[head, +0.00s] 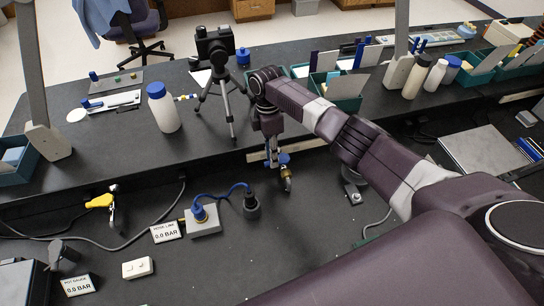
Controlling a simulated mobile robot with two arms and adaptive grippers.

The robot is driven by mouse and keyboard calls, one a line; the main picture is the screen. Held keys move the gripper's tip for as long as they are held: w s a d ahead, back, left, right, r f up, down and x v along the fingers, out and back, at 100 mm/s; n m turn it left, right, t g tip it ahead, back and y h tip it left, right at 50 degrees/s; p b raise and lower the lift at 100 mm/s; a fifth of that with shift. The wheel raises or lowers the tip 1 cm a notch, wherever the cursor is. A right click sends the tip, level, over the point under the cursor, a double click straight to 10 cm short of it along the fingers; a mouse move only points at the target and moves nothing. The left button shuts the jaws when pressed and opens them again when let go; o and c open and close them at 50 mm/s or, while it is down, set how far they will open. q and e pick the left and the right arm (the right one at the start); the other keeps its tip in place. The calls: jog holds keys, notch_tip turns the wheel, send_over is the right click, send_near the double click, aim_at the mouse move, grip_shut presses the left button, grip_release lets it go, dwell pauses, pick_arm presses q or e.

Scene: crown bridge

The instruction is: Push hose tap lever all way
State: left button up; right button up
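A small tap with a blue lever (284,158) and a brass body (287,182) stands at the bench's raised back edge, in the middle of the head view. A second tap with a yellow lever (99,201) is at the left. No label shows which one is the hose tap. My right gripper (271,160) points down just left of the blue lever. It looks close to it, but I cannot tell whether they touch. Its fingers are small and partly merge with the tap, so their opening is unclear. My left gripper is not in view.
A blue hose (225,193) joins a grey block (202,221) to a dark fitting (251,203). Cards (166,232) and (77,285) read 0.0 BAR. A camera tripod (228,105) and white bottle (163,110) stand on the shelf behind.

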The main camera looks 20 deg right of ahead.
jog(key=shift+o, duration=0.6)
jog(key=shift+s, duration=0.1)
notch_tip(320, 180, up, 12)
jog(key=w, duration=0.2)
jog(key=shift+w+f, duration=0.15)
jog(key=shift+w, duration=0.05)
jog(key=shift+d, duration=0.1)
